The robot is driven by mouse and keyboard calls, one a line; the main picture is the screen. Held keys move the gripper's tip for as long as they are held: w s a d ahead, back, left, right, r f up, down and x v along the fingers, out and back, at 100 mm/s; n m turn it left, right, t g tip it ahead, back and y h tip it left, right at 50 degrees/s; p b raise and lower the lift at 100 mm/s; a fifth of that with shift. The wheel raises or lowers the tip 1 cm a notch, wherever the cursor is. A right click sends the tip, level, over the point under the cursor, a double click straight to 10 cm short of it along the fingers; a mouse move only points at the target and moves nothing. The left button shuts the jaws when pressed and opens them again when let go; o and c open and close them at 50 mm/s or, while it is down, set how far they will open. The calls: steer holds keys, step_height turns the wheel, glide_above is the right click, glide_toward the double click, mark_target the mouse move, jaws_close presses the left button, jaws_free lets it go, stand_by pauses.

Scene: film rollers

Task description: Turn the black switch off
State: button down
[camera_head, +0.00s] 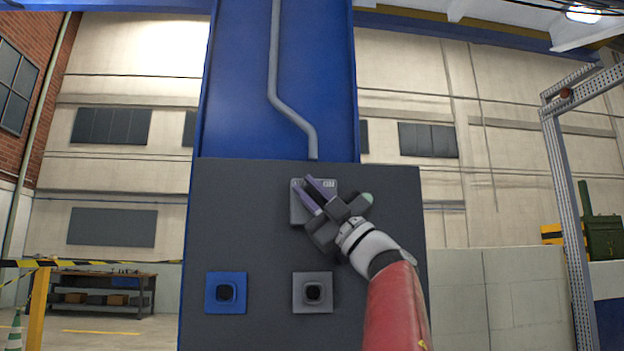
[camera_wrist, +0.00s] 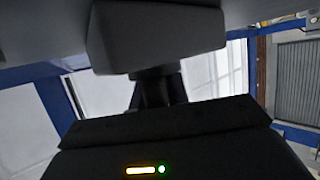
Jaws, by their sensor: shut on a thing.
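A grey switch plate (camera_head: 299,213) is mounted on the dark panel, below the end of a grey conduit. Small light markings show along its top edge, too small to read. My gripper (camera_head: 304,183) is in front of this plate, its two purple-grey fingers pointing up and left. It is shut on the black switch, which is mostly hidden behind the fingers, so its position cannot be read. In the wrist view, a dark block (camera_wrist: 155,38) fills the upper middle, with a narrow dark stem below it; I cannot tell which part it is.
The dark panel (camera_head: 240,230) is fixed to a blue column (camera_head: 235,90). Lower on it are a blue square fitting (camera_head: 226,292) at left and a grey one (camera_head: 312,292) below the switch plate. A workbench (camera_head: 100,290) and a yellow barrier post (camera_head: 40,305) stand far left.

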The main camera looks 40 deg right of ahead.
mark_target(321, 202)
steer(key=shift+a+r+n+g+y+p, duration=0.1)
steer(key=shift+n+g+y+p, duration=0.4)
steer(key=shift+n+g, duration=0.1)
steer(key=c, duration=1.4)
jaws_free()
steer(key=shift+o, duration=0.2)
steer(key=shift+f, duration=0.2)
steer(key=b+v, duration=0.2)
steer(key=v, duration=0.5)
steer(key=shift+s+f, duration=0.15)
steer(key=shift+s, duration=0.15)
